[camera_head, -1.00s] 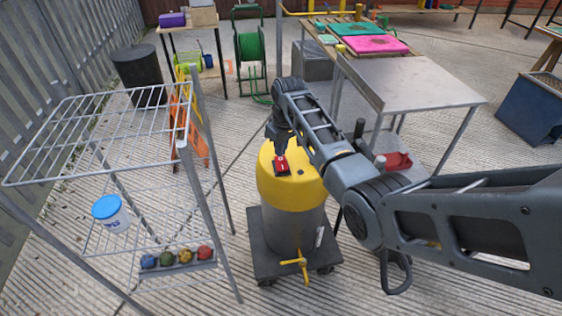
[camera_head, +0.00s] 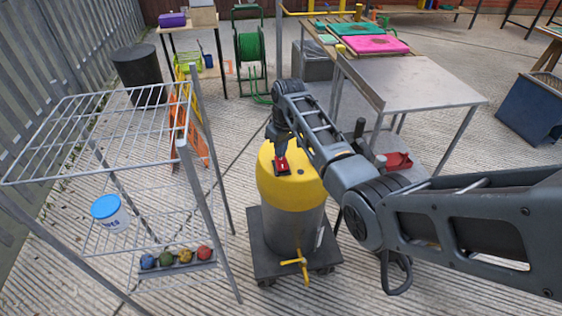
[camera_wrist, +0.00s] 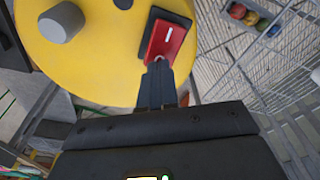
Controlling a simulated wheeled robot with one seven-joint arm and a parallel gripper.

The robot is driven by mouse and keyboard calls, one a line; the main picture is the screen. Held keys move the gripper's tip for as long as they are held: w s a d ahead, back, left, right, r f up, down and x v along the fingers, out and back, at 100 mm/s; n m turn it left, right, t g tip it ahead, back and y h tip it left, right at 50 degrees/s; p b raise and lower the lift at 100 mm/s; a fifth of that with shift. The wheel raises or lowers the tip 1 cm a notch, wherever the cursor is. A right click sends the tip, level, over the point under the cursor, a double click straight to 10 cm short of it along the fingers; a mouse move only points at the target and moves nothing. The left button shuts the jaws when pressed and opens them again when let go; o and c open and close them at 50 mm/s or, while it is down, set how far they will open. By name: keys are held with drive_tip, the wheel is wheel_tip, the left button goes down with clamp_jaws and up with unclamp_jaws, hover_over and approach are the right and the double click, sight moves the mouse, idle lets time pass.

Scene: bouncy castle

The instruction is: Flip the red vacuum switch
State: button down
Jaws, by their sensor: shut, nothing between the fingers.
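The red vacuum switch (camera_head: 281,164) sits in a dark frame on top of the yellow vacuum head (camera_head: 290,190). In the wrist view the red switch (camera_wrist: 166,42) shows a white mark on its face. My gripper (camera_head: 281,150) points down at the switch from above. In the wrist view its closed fingertips (camera_wrist: 159,66) are at the near end of the red rocker, touching it or very close; I cannot tell which. The fingers hold nothing and cover a little of the switch's near edge.
The vacuum's grey drum (camera_head: 292,228) stands on a dark wheeled base (camera_head: 262,250). A metal table (camera_head: 420,85) stands behind on the right.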

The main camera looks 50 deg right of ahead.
drive_tip(key=shift+f+b, duration=0.4)
drive_tip(key=shift+f, duration=0.3)
drive_tip(key=shift+s+r, duration=0.1)
drive_tip(key=shift+r, duration=0.05)
wheel_tip(320, 180, up, 7)
drive_tip(key=p, duration=0.6)
drive_tip(key=shift+p, duration=0.3)
idle(0.5)
